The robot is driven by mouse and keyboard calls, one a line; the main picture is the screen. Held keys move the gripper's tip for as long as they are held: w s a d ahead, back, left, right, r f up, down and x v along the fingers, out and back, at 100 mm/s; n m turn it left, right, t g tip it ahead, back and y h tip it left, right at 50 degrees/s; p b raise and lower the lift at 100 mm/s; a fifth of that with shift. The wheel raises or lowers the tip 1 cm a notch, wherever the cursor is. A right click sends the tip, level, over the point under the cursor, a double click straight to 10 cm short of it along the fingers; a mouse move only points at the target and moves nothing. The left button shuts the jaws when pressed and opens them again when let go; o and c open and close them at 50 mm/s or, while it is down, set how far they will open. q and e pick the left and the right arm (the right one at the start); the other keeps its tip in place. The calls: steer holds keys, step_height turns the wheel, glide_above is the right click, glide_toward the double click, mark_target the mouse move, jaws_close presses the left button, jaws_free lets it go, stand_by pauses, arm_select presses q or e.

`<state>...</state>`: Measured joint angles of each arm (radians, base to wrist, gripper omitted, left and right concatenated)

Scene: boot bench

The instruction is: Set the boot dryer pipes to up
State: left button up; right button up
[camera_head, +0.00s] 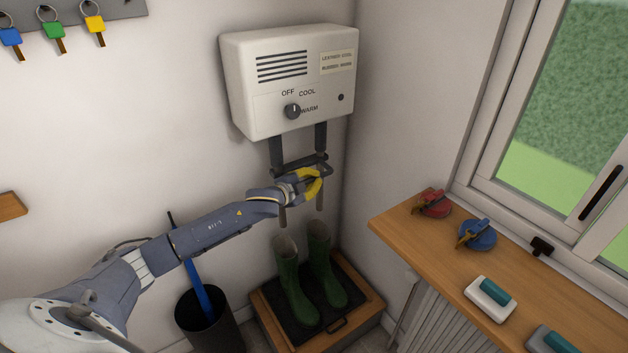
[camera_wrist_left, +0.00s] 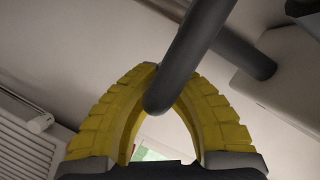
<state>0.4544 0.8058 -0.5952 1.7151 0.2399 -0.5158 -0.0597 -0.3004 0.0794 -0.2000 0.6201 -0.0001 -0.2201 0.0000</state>
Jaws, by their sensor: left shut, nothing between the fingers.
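The boot dryer (camera_head: 245,80) is a white wall box with a dark dial (camera_head: 292,111) marked OFF, COOL and WARM. Dark pipes (camera_head: 277,150) come out of its underside to a dark crossbar, and lower grey pipe ends (camera_head: 283,217) hang down above the boots. My left gripper (camera_head: 319,181) is at the crossbar, its yellow fingers partly overlapping the pipes. In the left wrist view its fingertips (camera_wrist_left: 150,72) meet, shut and empty, and a dark pipe (camera_wrist_left: 190,50) crosses close in front of them. Contact is unclear. My right gripper is out of view.
Green boots (camera_head: 290,280) stand on a dark tray (camera_head: 272,305) below. A dark bin (camera_head: 205,325) is left of them, under my left arm. A wooden sill (camera_head: 430,240) at the right holds red (camera_head: 432,203) and blue (camera_head: 477,234) items and brushes. Keys (camera_head: 53,32) hang upper left.

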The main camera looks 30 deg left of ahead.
arm_select(q)
steer(key=o, duration=0.8)
steer(key=shift+r, duration=0.2)
steer(key=v, duration=1.2)
